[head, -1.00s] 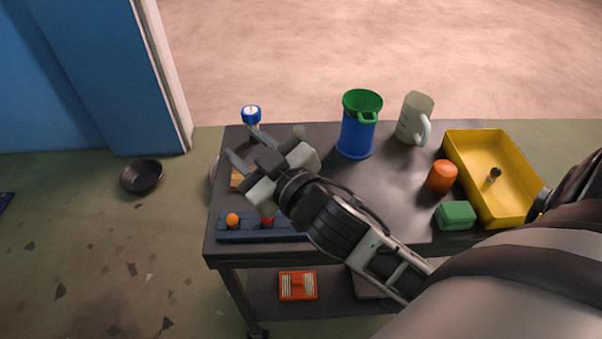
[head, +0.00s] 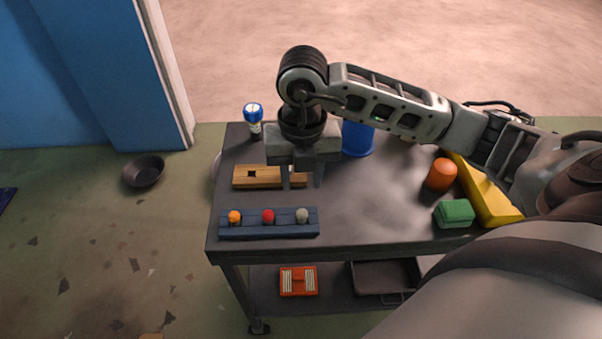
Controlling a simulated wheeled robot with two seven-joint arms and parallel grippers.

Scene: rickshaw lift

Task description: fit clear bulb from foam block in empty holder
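A dark blue block (head: 285,232), which looks like the foam block, lies near the cart's front left edge. It holds an orange bulb (head: 234,217), a red bulb (head: 268,216) and a greyish, clear-looking bulb (head: 302,215) at its right end. A wooden block (head: 270,183) with a dark square opening (head: 252,174) lies behind it; this may be the holder. My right gripper (head: 302,182) points down with its fingers apart, at the wooden block's right end and behind the clear bulb. Nothing shows between the fingers. The gripper hides part of the wooden block. My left gripper is out of view.
A blue-and-white item (head: 253,117) stands at the back left and a blue container (head: 357,139) behind my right arm. An orange cylinder (head: 441,174), green box (head: 455,213) and yellow tray (head: 486,200) are on the right. The cart's middle front (head: 375,215) is clear.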

